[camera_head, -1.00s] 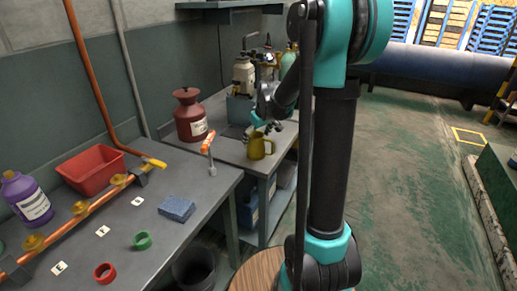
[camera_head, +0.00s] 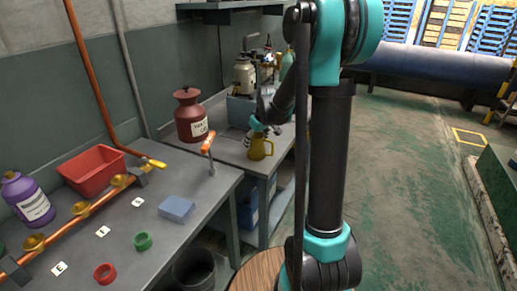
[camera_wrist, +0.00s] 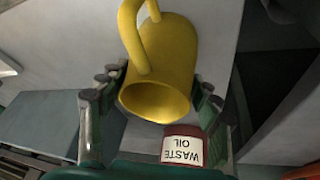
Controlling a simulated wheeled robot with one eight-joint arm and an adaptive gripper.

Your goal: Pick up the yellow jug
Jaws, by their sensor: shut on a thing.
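The yellow jug (camera_head: 259,147) is over the far bench, at its front edge, in the head view. Its handle is on the right side there. In the wrist view the jug (camera_wrist: 172,62) fills the upper middle, with its open mouth toward the camera and its handle at the upper left. My gripper (camera_wrist: 155,85) has a finger on each side of the jug and is shut on its body. In the head view my gripper (camera_head: 254,130) is at the jug's top, partly hidden by my arm. I cannot tell whether the jug's base touches the bench.
A dark red waste oil can (camera_head: 190,118) stands left of the jug; its label (camera_wrist: 182,150) shows in the wrist view. An orange-handled valve (camera_head: 209,146) rises nearby. A grey and white pump bottle (camera_head: 244,76) stands behind. The near bench (camera_head: 150,186) holds a red bin (camera_head: 92,172).

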